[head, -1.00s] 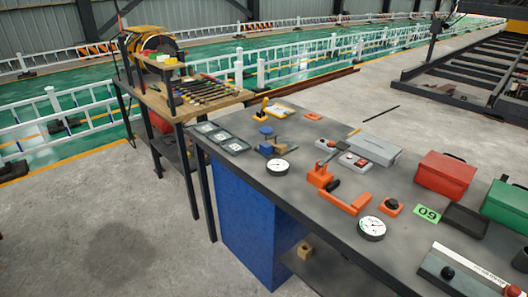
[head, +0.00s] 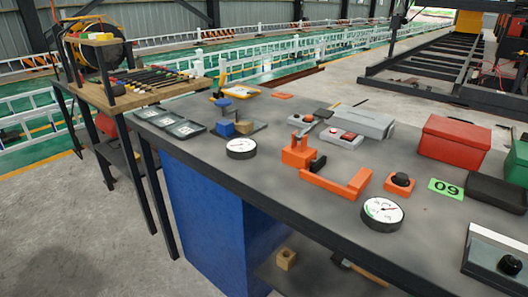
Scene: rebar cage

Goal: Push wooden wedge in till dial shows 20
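Two round white dials lie on the grey workbench (head: 215,105). One dial (head: 240,147) is near the front edge at left; its reading is too small to tell. The other dial (head: 382,212) is further right, with a red needle and a green arc; its number is not legible. A blue vice-like device (head: 225,128) stands behind the left dial. A small wood-coloured piece (head: 244,127) sits beside its blue block; I cannot tell whether it is the wedge or whether they touch. Neither of my grippers is in view.
Dark trays (head: 183,128) lie at left. A wooden block (head: 286,258) is on the lower shelf. Floor is clear at front left.

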